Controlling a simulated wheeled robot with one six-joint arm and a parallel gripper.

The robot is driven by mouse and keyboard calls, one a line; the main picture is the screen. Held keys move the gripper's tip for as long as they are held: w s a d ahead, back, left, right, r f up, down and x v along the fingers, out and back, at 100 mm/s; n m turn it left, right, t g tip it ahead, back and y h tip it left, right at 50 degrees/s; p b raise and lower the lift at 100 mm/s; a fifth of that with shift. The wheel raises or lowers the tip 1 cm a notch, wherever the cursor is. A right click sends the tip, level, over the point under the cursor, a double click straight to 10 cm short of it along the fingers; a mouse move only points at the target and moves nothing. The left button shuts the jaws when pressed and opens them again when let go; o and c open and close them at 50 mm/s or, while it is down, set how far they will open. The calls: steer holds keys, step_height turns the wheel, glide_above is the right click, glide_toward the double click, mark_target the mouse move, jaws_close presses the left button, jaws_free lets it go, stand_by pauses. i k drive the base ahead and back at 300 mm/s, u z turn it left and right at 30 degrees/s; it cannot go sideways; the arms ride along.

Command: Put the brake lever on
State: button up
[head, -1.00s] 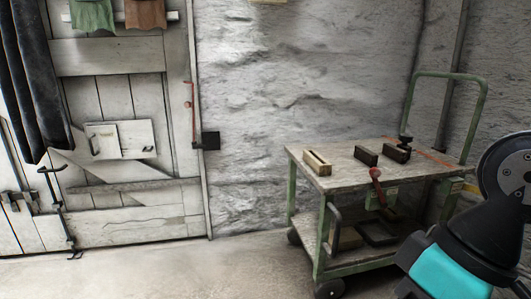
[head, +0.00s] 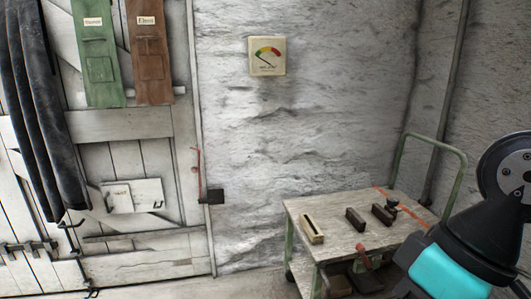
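The brake lever, with a red knob (head: 361,247), is at the front side of the green trolley (head: 300,222), near the top's front edge. Its lower part is hard to make out against the shelf, and I cannot tell its setting from this view. My arm, dark with a teal band, stands at the right edge of the head view, to the right of the trolley and in front of it. My gripper's fingers are not in view.
On the trolley top sit a slotted wooden block (head: 312,229), a dark block (head: 355,219) and another dark block with a black knob (head: 383,213). A gauge (head: 267,56) hangs on the rough wall. A plank door (head: 130,125) stands left. Little floor shows.

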mark_target(360, 247)
steer(key=z, duration=1.7)
steer(key=i, duration=0.4)
steer(key=u, duration=1.5)
